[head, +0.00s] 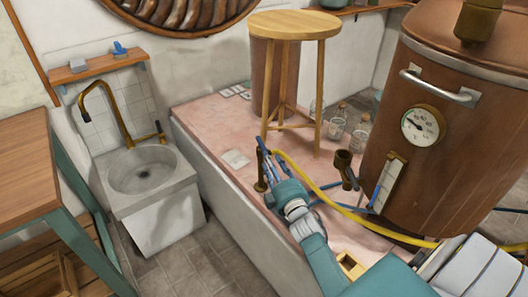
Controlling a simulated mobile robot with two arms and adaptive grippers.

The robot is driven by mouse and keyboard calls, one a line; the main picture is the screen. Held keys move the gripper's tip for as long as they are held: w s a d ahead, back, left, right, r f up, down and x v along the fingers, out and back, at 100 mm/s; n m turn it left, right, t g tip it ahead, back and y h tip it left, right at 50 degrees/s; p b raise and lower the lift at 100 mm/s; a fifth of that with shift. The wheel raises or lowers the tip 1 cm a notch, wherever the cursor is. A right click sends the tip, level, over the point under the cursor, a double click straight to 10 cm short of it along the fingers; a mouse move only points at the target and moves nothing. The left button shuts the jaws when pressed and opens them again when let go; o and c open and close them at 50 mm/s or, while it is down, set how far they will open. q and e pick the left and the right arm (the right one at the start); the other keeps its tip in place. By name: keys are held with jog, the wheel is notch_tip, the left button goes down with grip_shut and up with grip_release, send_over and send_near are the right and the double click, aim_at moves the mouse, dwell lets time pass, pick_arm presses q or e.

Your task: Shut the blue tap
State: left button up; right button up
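A slim brass post with a blue lever-like top, which looks like the blue tap (261,172), stands on the pink-topped platform (210,118) at mid picture. My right gripper (270,168), on a teal arm from the lower right, is right beside it, with its fingers pointing up along the post. The fingers overlap the blue part, so I cannot tell whether they touch it, or whether they are open or shut. My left gripper is not in view.
A yellow hose (310,177) and a blue hose run behind my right gripper. A wooden stool (293,25) and a copper vessel (440,130) with a gauge stand on the platform. A brass fitting (343,160) is to the right. A stone sink (145,172) is at left.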

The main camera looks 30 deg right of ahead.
aim_at(262, 146)
jog(key=x, duration=0.6)
grip_shut()
